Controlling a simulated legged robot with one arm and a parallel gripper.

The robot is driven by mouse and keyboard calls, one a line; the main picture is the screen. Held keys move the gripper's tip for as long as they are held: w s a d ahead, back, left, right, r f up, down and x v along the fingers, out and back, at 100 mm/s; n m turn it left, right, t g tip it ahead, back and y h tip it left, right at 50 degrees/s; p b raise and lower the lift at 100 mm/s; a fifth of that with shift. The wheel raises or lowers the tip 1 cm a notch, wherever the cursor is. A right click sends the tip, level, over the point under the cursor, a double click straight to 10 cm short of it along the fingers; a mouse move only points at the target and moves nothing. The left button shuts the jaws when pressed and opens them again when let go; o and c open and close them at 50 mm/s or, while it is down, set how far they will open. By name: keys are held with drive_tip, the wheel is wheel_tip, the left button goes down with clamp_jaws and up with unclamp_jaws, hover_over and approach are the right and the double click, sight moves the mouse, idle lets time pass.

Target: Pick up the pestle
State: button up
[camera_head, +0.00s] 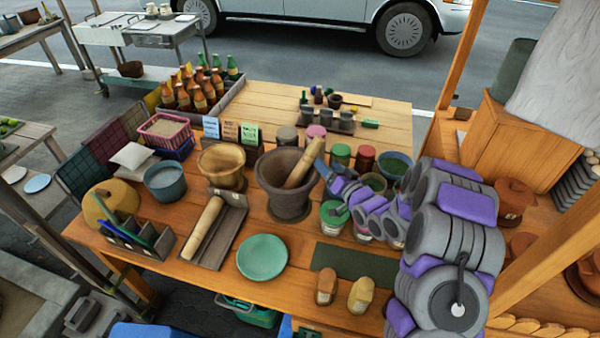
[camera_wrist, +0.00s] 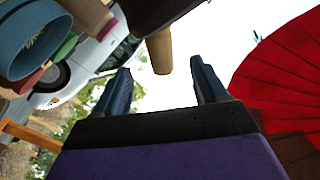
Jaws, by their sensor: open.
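The pale wooden pestle (camera_head: 302,165) leans in the dark clay mortar (camera_head: 287,201), its upper end sticking out up and to the right. My gripper (camera_head: 317,161) is just right of the pestle's upper part, above the mortar's right rim. In the wrist view my gripper (camera_wrist: 160,66) is open with two dark blue fingers apart. The pestle's end (camera_wrist: 160,50) shows between and beyond the fingertips, below the dark mortar (camera_wrist: 160,12). I cannot tell whether a finger touches the pestle. Its lower end is hidden inside the mortar.
A second wooden roller (camera_head: 202,228) lies in a grey tray (camera_head: 225,240). A brass-coloured mortar (camera_head: 222,166) stands left of the clay one. A green plate (camera_head: 262,257) lies in front. Jars (camera_head: 362,158) and bowls crowd the right, near my arm.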

sight(318, 152)
drive_tip(key=x, duration=0.4)
drive_tip(key=shift+w+b, duration=0.35)
drive_tip(key=shift+w, duration=0.05)
drive_tip(key=b+x, duration=0.1)
drive_tip(key=x, duration=0.3)
drive_tip(key=shift+a, duration=0.15)
drive_tip(key=shift+w+a+r, duration=0.1)
drive_tip(key=shift+w+a, duration=0.2)
drive_tip(key=shift+w, duration=0.05)
drive_tip(key=shift+c, duration=0.2)
drive_tip(key=shift+d, duration=0.1)
clamp_jaws()
